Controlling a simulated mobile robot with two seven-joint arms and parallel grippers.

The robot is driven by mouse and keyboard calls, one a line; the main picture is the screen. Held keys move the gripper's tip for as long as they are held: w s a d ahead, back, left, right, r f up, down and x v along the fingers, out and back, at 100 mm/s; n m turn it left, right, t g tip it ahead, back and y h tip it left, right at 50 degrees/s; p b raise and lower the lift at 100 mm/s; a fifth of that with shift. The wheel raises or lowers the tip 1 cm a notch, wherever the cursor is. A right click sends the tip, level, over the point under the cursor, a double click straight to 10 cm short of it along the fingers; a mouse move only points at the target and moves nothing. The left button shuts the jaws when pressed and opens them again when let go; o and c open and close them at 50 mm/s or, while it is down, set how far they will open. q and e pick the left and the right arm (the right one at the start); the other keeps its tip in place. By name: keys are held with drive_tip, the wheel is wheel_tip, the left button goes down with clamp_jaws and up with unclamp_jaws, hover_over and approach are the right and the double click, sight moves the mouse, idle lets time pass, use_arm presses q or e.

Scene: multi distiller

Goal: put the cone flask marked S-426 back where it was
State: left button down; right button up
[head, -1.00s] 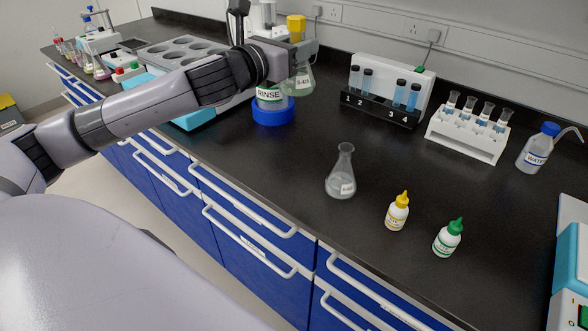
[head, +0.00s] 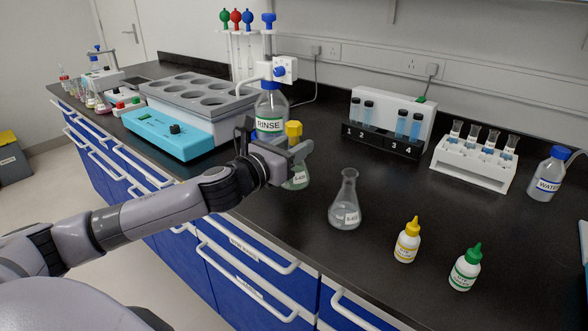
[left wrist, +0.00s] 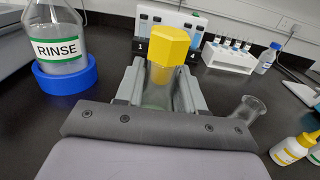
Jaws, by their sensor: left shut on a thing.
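My left gripper (head: 296,150) is shut on the neck of a cone flask (head: 298,178) with a yellow stopper (head: 293,129) and greenish liquid. Its white label starts with S-4; the last digits are too small to read surely. In the left wrist view the yellow stopper (left wrist: 167,57) stands upright between the fingers, which hide most of the flask. I cannot tell whether its base touches the counter. A second, unstoppered cone flask (head: 345,208), with a label I cannot read fully, stands to its right; it also shows in the left wrist view (left wrist: 248,109). My right gripper is not in view.
The RINSE bottle (head: 270,108) in its blue holder stands behind left. A teal-fronted bath (head: 170,135) is farther left. Yellow-capped (head: 407,243) and green-capped (head: 465,270) dropper bottles stand front right. Tube racks (head: 475,165) line the back. The counter between is clear.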

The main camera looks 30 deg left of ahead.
use_arm(q)
drive_tip(key=shift+f+b, duration=0.6)
drive_tip(key=shift+f, duration=1.4)
drive_tip(key=shift+f, duration=0.2)
drive_tip(key=c, duration=0.7)
unclamp_jaws()
